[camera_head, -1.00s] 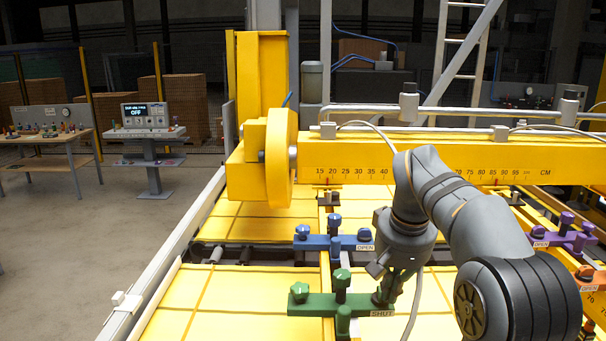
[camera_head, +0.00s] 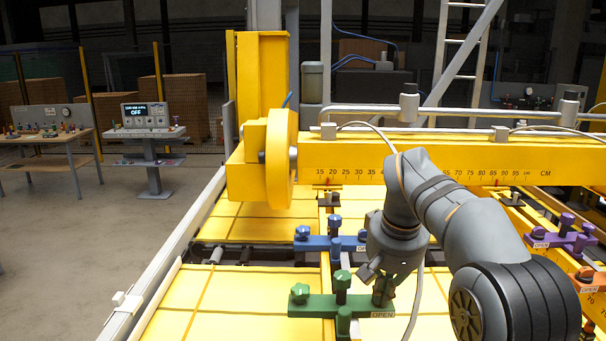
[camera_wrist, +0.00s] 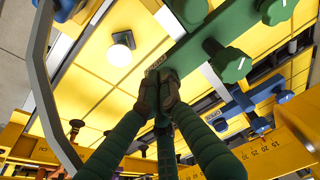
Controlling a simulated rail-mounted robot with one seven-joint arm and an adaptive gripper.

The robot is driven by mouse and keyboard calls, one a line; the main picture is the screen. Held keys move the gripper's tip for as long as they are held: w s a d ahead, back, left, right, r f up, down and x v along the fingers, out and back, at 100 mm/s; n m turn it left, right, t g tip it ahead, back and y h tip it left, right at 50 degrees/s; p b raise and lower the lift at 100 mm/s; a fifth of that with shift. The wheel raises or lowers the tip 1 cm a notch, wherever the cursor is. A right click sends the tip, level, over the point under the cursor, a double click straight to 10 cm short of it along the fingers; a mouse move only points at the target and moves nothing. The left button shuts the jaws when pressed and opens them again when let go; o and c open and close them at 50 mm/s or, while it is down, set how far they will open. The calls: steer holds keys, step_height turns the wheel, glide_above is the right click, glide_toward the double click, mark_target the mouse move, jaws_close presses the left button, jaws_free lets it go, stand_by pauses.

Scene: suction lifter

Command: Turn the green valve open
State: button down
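The green valve (camera_head: 318,305) lies across the yellow frame at bottom centre in the head view, with green knobs along it. Its label at the right end reads OPEN. My gripper (camera_head: 384,291) points down at the valve's right end, beside that label. In the wrist view, the green valve bar (camera_wrist: 210,37) runs diagonally across the top. My gripper's fingertips (camera_wrist: 158,94) sit close together around the green handle at its end and look closed on it. The contact itself is partly hidden by the fingers.
A blue valve (camera_head: 318,242) labelled OPEN lies just behind. Purple (camera_head: 565,238) and orange (camera_head: 586,276) valves stand at the right. A yellow beam with a centimetre scale (camera_head: 345,160) crosses behind my arm. A grey hose hangs beside my gripper. The console screen (camera_head: 136,111) reads OFF.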

steer(key=shift+w+p+v, duration=0.25)
steer(key=shift+p+v, duration=0.15)
steer(key=shift+v, duration=0.55)
steer(key=shift+w+p+v, duration=0.2)
steer(key=shift+p+v, duration=0.25)
steer(key=shift+v, duration=0.5)
steer(key=shift+w+p+v, duration=0.25)
steer(key=shift+p+v, duration=0.15)
steer(key=shift+v, duration=0.5)
steer(key=shift+r, duration=0.15)
